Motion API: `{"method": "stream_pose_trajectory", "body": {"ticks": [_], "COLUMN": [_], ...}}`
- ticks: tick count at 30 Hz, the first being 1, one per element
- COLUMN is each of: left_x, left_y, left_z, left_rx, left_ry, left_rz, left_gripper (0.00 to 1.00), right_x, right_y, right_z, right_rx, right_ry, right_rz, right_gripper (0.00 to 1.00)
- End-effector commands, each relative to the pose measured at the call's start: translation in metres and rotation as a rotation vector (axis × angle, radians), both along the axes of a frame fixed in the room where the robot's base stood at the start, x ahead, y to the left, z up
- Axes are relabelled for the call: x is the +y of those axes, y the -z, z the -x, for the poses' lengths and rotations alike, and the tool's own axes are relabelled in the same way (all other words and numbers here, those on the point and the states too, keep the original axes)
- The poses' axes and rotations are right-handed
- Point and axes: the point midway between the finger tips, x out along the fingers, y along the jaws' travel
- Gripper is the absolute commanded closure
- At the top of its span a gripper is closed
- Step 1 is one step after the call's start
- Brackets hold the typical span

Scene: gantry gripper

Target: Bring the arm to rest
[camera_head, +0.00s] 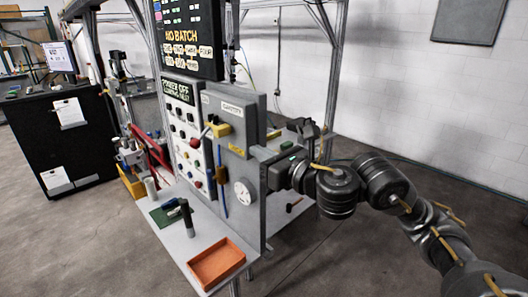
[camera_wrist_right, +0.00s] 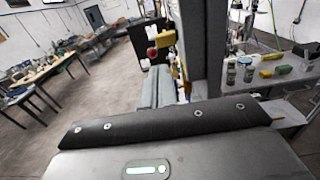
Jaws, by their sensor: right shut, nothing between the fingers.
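My right arm comes in from the right in the head view. Its gripper (camera_head: 262,153) is shut and empty, beside the right edge of the grey control cabinet (camera_head: 247,112). I cannot tell whether it touches the cabinet. In the wrist view the shut fingers (camera_wrist_right: 160,88) point ahead beside a grey panel edge, and the dark wrist housing fills the bottom. My left gripper is not in view.
Below, a shelf (camera_head: 190,247) holds an orange tray (camera_head: 217,262) and a dark-handled tool (camera_head: 187,218). A black cabinet (camera_head: 70,130) stands left.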

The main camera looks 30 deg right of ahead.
Motion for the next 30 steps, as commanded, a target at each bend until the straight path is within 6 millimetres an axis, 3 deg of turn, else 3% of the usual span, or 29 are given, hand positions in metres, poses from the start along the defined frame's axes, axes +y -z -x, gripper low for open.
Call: {"method": "stream_pose_trajectory", "body": {"ticks": [4, 13, 17, 20, 23, 26, 30], "left_x": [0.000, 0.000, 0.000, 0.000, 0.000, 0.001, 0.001], "left_y": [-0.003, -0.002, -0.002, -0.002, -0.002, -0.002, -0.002], "left_z": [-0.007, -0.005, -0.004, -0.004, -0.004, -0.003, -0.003], "left_rx": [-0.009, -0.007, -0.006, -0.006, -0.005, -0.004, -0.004], "left_ry": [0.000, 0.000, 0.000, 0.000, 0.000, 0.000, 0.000], "left_rz": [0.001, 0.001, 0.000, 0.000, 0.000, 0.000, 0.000], "left_gripper": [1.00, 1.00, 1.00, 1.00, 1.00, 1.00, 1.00], "right_x": [-0.002, -0.001, 0.004, 0.012, 0.019, 0.019, 0.012], "right_y": [0.000, 0.001, 0.015, 0.044, 0.089, 0.142, 0.223], "right_z": [0.009, 0.010, 0.010, 0.012, 0.018, 0.031, 0.064], "right_rx": [-0.001, 0.003, 0.049, 0.152, 0.311, 0.484, 0.693], "right_ry": [-0.002, -0.005, -0.005, 0.011, 0.070, 0.190, 0.458], "right_rz": [0.000, -0.004, -0.092, -0.294, -0.608, -0.962, -1.447], "right_gripper": [1.00, 1.00, 1.00, 1.00, 1.00, 1.00, 1.00]}}
